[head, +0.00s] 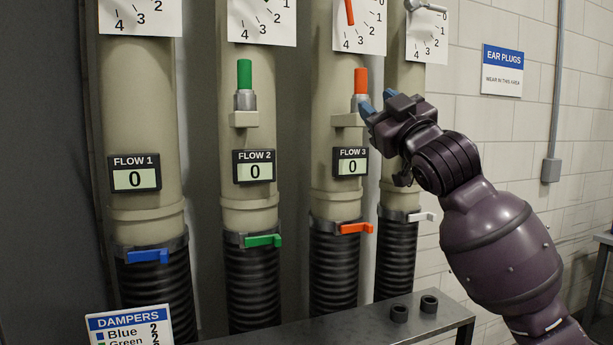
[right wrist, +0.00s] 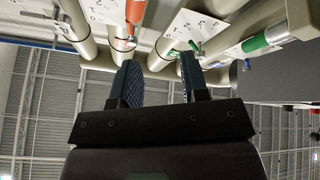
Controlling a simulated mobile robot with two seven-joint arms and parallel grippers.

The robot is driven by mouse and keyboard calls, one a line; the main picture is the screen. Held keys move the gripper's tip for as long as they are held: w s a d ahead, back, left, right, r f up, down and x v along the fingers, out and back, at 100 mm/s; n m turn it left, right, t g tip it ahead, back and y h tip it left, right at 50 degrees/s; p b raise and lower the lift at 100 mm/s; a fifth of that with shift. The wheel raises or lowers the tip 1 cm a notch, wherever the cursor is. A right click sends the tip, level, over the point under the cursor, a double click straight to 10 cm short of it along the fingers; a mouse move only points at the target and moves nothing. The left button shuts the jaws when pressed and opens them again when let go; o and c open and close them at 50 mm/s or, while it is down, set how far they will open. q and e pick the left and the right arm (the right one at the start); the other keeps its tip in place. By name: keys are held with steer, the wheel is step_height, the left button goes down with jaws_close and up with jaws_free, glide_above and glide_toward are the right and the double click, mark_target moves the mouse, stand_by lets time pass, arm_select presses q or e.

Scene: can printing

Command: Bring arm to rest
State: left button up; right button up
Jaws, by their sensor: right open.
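My right gripper (head: 377,102) is open and empty in the head view, raised in front of the pipes at the right. Its blue fingertips are close beside the orange-topped handle (head: 361,82) on the third pipe; I cannot tell whether they touch it. In the right wrist view my gripper's two fingers (right wrist: 158,62) stand apart with nothing between them. A red-orange handle (right wrist: 135,12) and a green handle (right wrist: 256,43) show beyond them. My left gripper is in neither view.
Tan pipes carry a FLOW 1 display (head: 134,173), FLOW 2 display (head: 254,166) and FLOW 3 display (head: 350,162), each reading 0. Blue (head: 148,256), green (head: 263,240), orange (head: 356,228) and white (head: 422,217) damper levers sit below. A grey ledge (head: 375,325) runs in front.

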steer(key=s+d+f+m+g+h, duration=0.1)
steer(key=d+f+m+h, duration=0.15)
steer(key=f, duration=1.15)
steer(key=s+d+f+m+g+h, duration=0.1)
steer(key=s+d+f, duration=0.15)
steer(key=f, duration=1.05)
steer(key=s+d+f+m+g+h, duration=0.1)
steer(key=d+f+m+h, duration=0.15)
steer(key=f, duration=1.15)
steer(key=s+d+f+m+g+h, duration=0.2)
steer(key=s+d+f+g, duration=0.1)
steer(key=s+f, duration=1.1)
steer(key=s+d+f+m+g+h, duration=0.1)
steer(key=s+d+f+g, duration=0.3)
steer(key=s+f, duration=1.1)
step_height(320, 180, down, 2)
steer(key=shift+d+f+m+h, duration=0.1)
steer(key=shift+d+m+h, duration=0.3)
steer(key=shift+h, duration=0.3)
steer(key=shift+w+a, duration=0.1)
steer(key=shift+a, duration=0.1)
